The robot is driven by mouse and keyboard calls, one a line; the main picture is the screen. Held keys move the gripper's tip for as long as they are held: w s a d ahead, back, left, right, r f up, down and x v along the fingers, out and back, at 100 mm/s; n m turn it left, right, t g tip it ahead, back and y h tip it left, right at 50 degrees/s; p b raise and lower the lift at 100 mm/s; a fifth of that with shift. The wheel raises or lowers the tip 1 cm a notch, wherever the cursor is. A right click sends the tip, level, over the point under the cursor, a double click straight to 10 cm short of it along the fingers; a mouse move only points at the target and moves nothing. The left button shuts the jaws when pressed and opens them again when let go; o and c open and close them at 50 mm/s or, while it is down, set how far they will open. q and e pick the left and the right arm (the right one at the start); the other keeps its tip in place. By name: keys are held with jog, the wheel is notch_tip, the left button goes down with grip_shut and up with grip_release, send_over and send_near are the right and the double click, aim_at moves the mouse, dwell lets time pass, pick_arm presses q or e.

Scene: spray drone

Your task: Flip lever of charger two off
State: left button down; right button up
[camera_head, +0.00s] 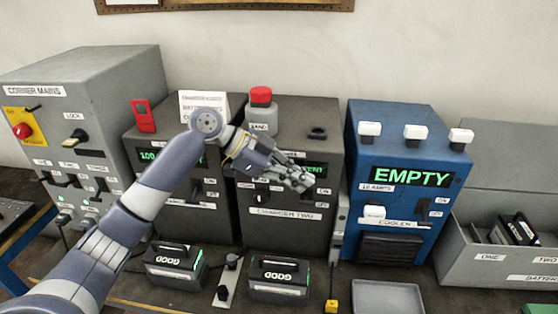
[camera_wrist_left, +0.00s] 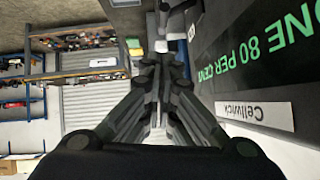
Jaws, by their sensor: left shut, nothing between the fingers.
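Charger two (camera_head: 285,235) is the dark grey box in the middle of the head view, with its name label low on its front. My left gripper (camera_head: 306,182) is shut and empty in front of its upper front panel. The hand covers part of the green display and the panel below it. ON and OFF labels show just right of the fingertips, but I cannot make out the lever's position beside them. In the left wrist view the shut fingers (camera_wrist_left: 165,50) point away along a dark panel with upside-down green text. My right gripper is not in view.
Charger one (camera_head: 215,225) stands left and the blue cooler (camera_head: 350,150) right. A red-capped part (camera_head: 261,97) sits on charger two. Two batteries marked GOOD (camera_head: 176,265) (camera_head: 278,278) lie on the bench in front. A grey battery bin (camera_head: 470,262) is at far right.

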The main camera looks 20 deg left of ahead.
aim_at(307, 197)
pick_arm(q)
jog(key=f, duration=0.2)
jog(key=f+p, duration=0.1)
jog(key=f, duration=0.1)
jog(key=shift+w+d, duration=0.15)
jog(key=shift+w, duration=0.25)
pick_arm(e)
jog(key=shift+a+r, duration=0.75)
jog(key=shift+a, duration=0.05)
